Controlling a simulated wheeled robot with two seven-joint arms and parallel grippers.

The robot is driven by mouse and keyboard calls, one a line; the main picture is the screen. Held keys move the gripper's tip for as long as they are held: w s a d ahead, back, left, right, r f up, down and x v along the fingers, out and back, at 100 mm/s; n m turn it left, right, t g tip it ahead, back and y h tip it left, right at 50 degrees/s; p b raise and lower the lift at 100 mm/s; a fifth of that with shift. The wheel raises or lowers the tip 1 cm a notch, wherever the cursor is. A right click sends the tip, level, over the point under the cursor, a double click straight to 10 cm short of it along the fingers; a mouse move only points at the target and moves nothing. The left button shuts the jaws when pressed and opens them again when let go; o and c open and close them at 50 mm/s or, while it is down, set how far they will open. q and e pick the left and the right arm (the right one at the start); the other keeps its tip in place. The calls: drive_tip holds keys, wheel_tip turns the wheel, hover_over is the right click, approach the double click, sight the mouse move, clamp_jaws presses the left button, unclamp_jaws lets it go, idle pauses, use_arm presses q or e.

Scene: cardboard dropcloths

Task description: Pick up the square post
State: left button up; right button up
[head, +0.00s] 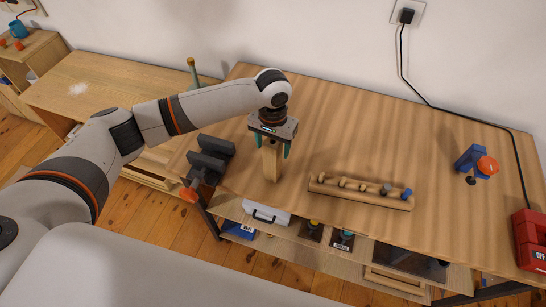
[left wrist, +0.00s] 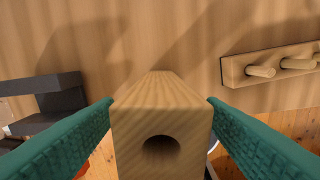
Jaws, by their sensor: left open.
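The square post (head: 271,162) is light wood and stands upright on the workbench, left of the middle in the head view. In the left wrist view the post (left wrist: 161,122) shows its square end with a round dark hole. My left gripper (head: 272,146) is above the post, pointing down, with its teal fingers on either side of the post's upper part. The fingers are open, and in the left wrist view they flank the post closely. Whether they touch it is hard to tell. My right gripper is not in view.
A wooden peg rail (head: 360,193) lies to the right of the post. A dark grey clamp-like vise (head: 208,160) sits at the bench's left edge. A blue and orange tool (head: 476,163) and a red box (head: 530,240) are far right. The bench behind the post is clear.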

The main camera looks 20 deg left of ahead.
use_arm(q)
wheel_tip(320, 180, down, 2)
drive_tip(key=shift+s+f, duration=0.1)
drive_tip(key=shift+f, duration=0.3)
drive_tip(key=c, duration=1.1)
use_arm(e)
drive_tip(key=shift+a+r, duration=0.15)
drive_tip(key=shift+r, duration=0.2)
use_arm(q)
drive_tip(key=shift+r, duration=0.1)
drive_tip(key=shift+c, duration=0.2)
